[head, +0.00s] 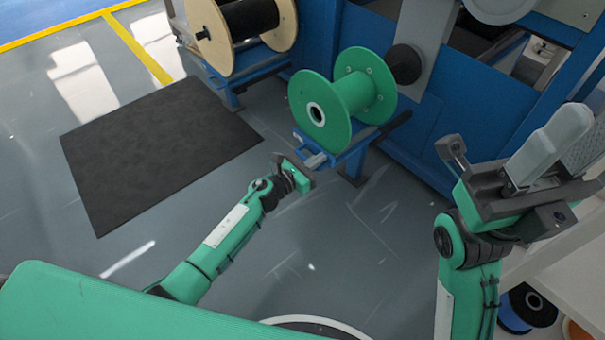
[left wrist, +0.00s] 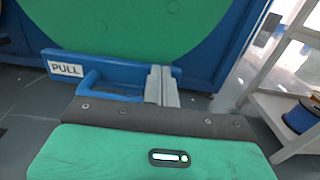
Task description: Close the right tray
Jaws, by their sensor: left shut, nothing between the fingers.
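The right tray (head: 351,156) is a blue frame under a large green spool (head: 343,97) and sticks out from the blue machine. In the left wrist view, its blue front bar (left wrist: 118,68) carries a "PULL" label and a blue loop handle (left wrist: 112,91). My left gripper (head: 306,160) is at the front of this tray. Its grey fingers (left wrist: 162,86) are together and empty, just right of the handle and in front of the bar; I cannot tell whether they touch it. My right gripper (head: 550,143) is raised at the right, away from the tray; its finger gap is unclear.
Another blue tray (head: 236,78) with a wooden-flanged black spool (head: 240,28) stands to the left. A dark mat (head: 155,150) lies on the grey floor. A white shelf (head: 571,262) with spools below stands at the right. Open floor lies in front of the trays.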

